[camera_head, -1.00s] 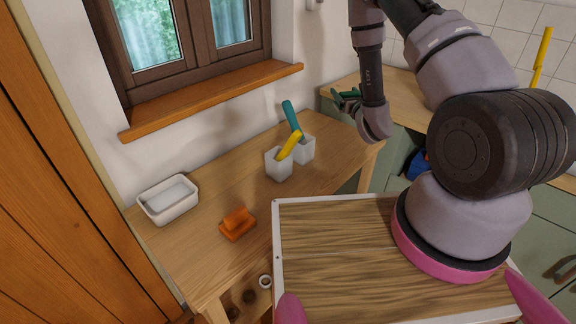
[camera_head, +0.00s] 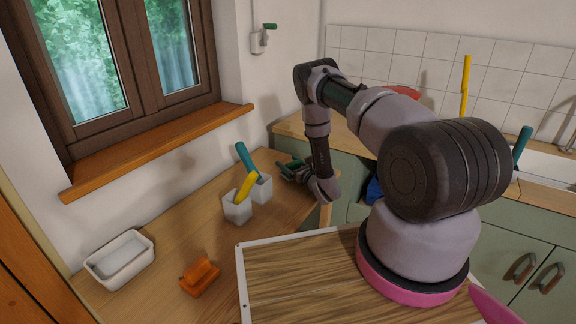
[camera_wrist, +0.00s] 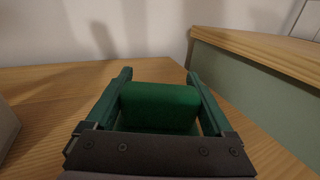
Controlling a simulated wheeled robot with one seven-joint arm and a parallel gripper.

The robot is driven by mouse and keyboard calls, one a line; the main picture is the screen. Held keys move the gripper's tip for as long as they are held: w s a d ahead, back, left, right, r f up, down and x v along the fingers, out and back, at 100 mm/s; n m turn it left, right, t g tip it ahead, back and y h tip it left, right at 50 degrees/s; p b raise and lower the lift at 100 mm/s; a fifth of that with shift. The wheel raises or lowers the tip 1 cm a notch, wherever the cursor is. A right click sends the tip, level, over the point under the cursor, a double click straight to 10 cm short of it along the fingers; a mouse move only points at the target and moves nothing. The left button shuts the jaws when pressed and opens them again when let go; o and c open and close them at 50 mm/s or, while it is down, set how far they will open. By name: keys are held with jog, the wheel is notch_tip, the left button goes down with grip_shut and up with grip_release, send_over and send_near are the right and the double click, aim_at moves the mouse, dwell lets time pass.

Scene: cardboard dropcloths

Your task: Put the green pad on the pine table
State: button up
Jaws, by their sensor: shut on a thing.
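My gripper (camera_head: 290,170) is over the far right end of the wooden table under the window, the likely pine table (camera_head: 165,238). In the wrist view my gripper (camera_wrist: 160,78) is shut on the green pad (camera_wrist: 160,105), a dark green block between its two green fingers. The same tabletop (camera_wrist: 40,92) spreads below and around the pad. The pad is low over the wood; I cannot tell whether it touches. In the head view the pad is hard to make out from the fingers.
Two white pots hold a yellow-handled tool (camera_head: 245,188) and a teal-handled tool (camera_head: 245,158), left of my gripper. A white dish (camera_head: 120,259) and an orange brush-like thing (camera_head: 200,277) sit nearer. A wood-topped counter (camera_wrist: 265,48) stands close on the right.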

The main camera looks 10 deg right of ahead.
jog(key=shift+f, duration=0.25)
